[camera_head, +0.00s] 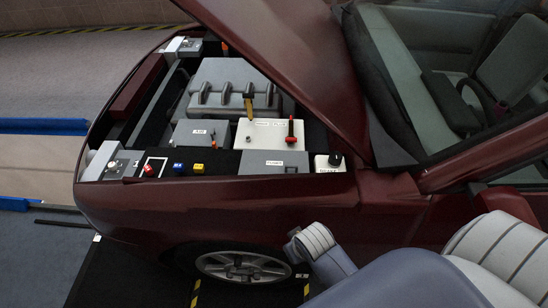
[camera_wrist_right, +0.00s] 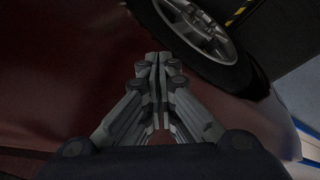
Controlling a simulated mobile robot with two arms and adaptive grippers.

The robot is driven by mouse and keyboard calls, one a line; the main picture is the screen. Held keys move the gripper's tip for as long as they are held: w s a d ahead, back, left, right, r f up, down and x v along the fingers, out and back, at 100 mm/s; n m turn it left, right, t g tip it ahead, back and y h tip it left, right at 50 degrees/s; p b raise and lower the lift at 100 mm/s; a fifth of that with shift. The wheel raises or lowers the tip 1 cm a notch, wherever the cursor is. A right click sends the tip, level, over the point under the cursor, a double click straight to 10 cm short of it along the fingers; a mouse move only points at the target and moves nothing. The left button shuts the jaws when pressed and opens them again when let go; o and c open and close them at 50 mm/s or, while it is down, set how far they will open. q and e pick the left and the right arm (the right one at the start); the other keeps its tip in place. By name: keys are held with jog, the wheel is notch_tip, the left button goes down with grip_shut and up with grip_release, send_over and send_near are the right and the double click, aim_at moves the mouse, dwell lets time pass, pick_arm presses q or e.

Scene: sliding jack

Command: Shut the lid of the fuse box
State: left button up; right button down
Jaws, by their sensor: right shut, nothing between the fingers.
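A grey box (camera_head: 258,161) with a small white label sits at the near edge of the engine bay, probably the fuse box. Its label is too small to read surely, and I cannot tell how its lid stands. A second grey labelled box (camera_head: 190,134) lies farther back to the left. My right gripper (camera_wrist_right: 158,62) is shut and empty in the right wrist view, close to the dark red car body and the wheel. The head view shows only parts of my arm at the lower right, not the gripper. My left gripper is not in view.
The raised hood (camera_head: 290,50) slants over the bay's right side. A white battery (camera_head: 262,138) with a red-handled post and a yellow dipstick (camera_head: 249,108) stand behind the box. A white-capped reservoir (camera_head: 328,165) is right of it. The wheel (camera_head: 243,266) is below the fender.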

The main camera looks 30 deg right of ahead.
jog(key=w+d+r+m+t+h, duration=0.1)
jog(key=w+d+r+m+h, duration=0.15)
jog(key=w+d+r, duration=0.5)
jog(key=w+d+r+m+t+h, duration=0.15)
jog(key=w+r+m, duration=0.25)
jog(key=w+r, duration=0.8)
jog(key=p, duration=0.3)
send_over(289, 166)
jog(key=shift+y, duration=0.4)
jog(key=f, duration=0.8)
jog(key=shift+w+d+f, duration=0.15)
jog(key=shift+w+f, duration=0.05)
jog(key=shift+f, duration=0.15)
notch_tip(289, 166, down, 2)
jog(key=shift+s+f, duration=0.15)
jog(key=shift+f, duration=0.1)
jog(key=shift+s+f+p, duration=0.1)
jog(key=shift+f+p, duration=0.2)
jog(key=shift+f, duration=0.45)
